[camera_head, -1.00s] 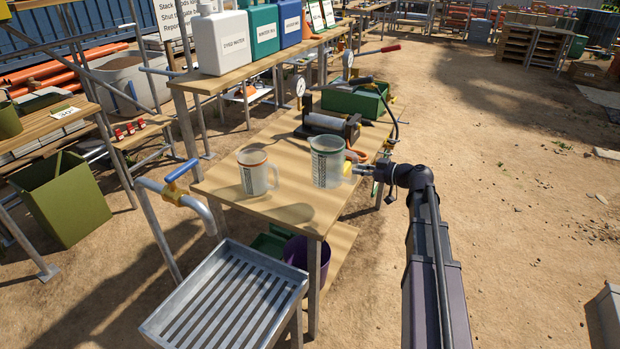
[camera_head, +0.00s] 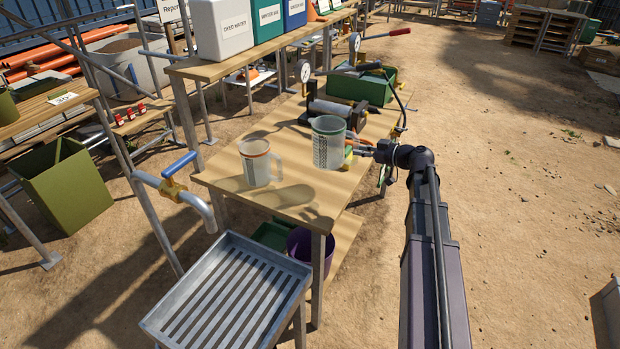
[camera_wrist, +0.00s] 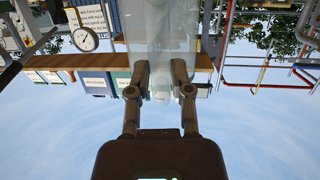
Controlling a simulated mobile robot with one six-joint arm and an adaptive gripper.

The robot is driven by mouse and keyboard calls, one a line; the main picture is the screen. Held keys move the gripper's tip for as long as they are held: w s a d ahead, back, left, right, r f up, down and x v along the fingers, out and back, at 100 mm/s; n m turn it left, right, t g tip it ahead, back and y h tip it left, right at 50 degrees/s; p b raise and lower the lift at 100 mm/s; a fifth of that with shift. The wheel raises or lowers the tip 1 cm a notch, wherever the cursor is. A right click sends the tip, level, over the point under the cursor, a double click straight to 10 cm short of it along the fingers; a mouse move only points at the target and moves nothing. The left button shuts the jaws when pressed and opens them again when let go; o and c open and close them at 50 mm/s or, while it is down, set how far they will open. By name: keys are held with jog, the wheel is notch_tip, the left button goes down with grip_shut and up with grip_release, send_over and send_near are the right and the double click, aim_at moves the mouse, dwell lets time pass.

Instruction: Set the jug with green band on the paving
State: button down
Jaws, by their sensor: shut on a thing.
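The jug with green band (camera_head: 329,145) is clear, with dark printed markings, and appears upright above the wooden table. Its base looks slightly clear of the tabletop. My gripper (camera_head: 354,150) comes from the right and is shut on its handle side. In the wrist view, both fingers of my gripper (camera_wrist: 160,85) close on the translucent jug (camera_wrist: 160,35), whose band is not visible there. A pale flat slab (camera_head: 606,81) lies on the ground at the far right; I cannot tell whether it is the paving.
A similar jug with an orange band (camera_head: 258,165) stands to the left on the wooden table (camera_head: 230,190). A roller device (camera_head: 333,110) and a green box (camera_head: 360,88) are behind. A slatted metal tray (camera_head: 230,300) and blue-handled tap (camera_head: 180,180) are in front. Open dirt lies right.

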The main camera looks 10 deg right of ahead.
aim_at(343, 160)
jog(key=s+f+n+g+y+b, duration=0.1)
jog(key=s+f+b, duration=0.5)
jog(key=s, duration=0.2)
jog(key=shift+f, duration=0.15)
jog(key=shift+a, duration=0.1)
jog(key=w+a, duration=0.1)
jog(key=w, duration=0.3)
jog(key=w+a+f+b, duration=0.1)
jog(key=w, duration=0.4)
jog(key=w+a, duration=0.1)
jog(key=w, duration=0.4)
jog(key=shift+a+f+b, duration=0.15)
jog(key=shift+a+b, duration=0.15)
jog(key=shift+b, duration=0.1)
jog(key=shift+w, duration=0.15)
